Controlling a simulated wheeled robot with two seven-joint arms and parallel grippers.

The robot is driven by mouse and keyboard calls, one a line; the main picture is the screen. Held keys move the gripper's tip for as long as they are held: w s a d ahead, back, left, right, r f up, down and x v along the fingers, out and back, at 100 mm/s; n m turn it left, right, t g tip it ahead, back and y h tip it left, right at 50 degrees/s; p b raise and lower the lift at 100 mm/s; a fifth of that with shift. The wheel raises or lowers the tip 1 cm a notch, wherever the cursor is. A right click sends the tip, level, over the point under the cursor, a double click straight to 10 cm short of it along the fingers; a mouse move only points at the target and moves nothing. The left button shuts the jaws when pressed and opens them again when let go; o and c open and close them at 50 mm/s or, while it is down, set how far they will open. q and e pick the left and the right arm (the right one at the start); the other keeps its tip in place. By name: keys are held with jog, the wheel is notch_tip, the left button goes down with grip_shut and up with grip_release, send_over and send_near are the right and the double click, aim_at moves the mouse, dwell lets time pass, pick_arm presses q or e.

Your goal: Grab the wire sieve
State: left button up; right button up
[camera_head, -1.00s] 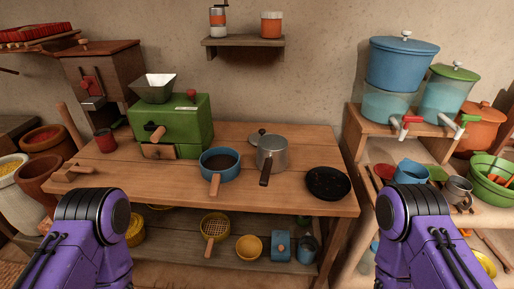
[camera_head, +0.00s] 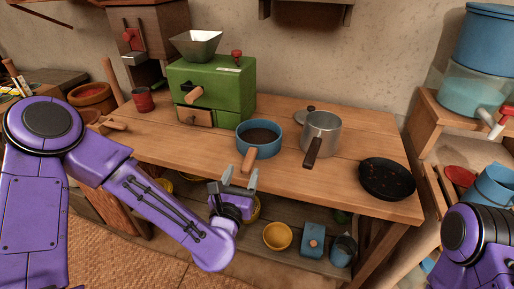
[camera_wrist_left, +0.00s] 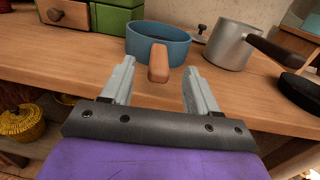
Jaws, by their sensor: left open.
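The yellow wire sieve (camera_head: 257,209) is on the lower shelf under the wooden table. In the head view it is mostly hidden behind my left gripper (camera_head: 240,177), with only a yellow edge showing. My left gripper is open and empty at the table's front edge, above the shelf. The sieve is not visible there. Only part of my right arm shows at the lower right; its gripper is out of view.
The blue pan (camera_head: 260,146) has its wooden handle over the table edge, close to my left gripper. A metal pot (camera_head: 321,131) and a black pan (camera_head: 386,180) stand right. A yellow bowl (camera_head: 277,237) and blue items (camera_head: 313,240) sit on the lower shelf (camera_head: 285,207).

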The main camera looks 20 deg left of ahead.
aim_at(254, 147)
pick_arm(q)
jog(key=w, duration=0.2)
jog(key=w+p, duration=0.1)
jog(key=w, duration=0.2)
jog(key=w+f, duration=0.1)
jog(key=w, duration=0.2)
jog(key=shift+a, duration=0.15)
jog(key=shift+r, duration=0.1)
grip_shut()
